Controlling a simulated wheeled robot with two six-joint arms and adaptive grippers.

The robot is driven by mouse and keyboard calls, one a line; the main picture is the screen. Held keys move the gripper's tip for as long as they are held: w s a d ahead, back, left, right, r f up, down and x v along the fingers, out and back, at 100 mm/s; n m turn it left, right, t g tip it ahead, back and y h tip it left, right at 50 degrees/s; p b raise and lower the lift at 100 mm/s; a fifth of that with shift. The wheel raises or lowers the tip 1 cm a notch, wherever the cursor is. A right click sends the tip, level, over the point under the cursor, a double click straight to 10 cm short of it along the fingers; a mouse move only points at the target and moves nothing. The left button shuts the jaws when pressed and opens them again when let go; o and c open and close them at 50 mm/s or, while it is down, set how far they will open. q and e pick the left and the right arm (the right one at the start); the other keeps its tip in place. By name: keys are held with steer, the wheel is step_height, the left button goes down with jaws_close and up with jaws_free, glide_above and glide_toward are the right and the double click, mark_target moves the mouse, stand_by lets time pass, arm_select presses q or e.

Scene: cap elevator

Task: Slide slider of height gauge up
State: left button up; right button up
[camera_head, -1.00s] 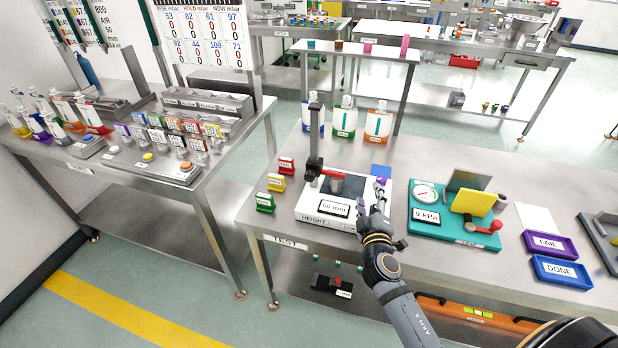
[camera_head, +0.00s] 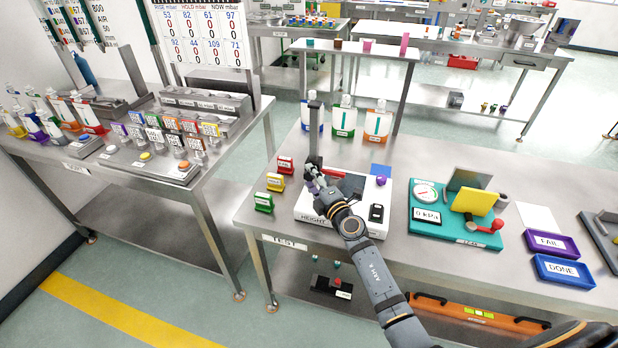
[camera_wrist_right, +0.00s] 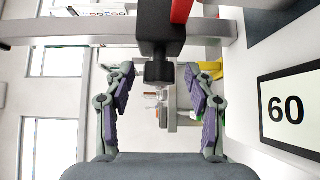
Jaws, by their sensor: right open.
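My right gripper (camera_head: 318,178) is at the lower part of the post and hides most of the slider in the head view. In the right wrist view, the black slider block (camera_wrist_right: 160,28) with its short knob (camera_wrist_right: 158,70) is ahead, with a red piece (camera_wrist_right: 181,10) beside it. The right gripper is open there (camera_wrist_right: 160,80), with one finger on each side of the knob and gaps to both. A display (camera_wrist_right: 290,105) reads 60. My left gripper does not show.
Red, yellow and green tags (camera_head: 275,182) stand left of the gauge. Labelled bottles (camera_head: 343,120) stand behind it. A teal pressure fixture (camera_head: 440,235) and FAIL and DONE trays (camera_head: 562,270) are to the right. A purple cap (camera_head: 381,181) is by the base's back right corner.

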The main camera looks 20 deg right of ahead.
steer(key=shift+w+a, duration=0.15)
steer(key=shift+w, duration=0.65)
steer(key=shift+r, duration=0.1)
jaws_close()
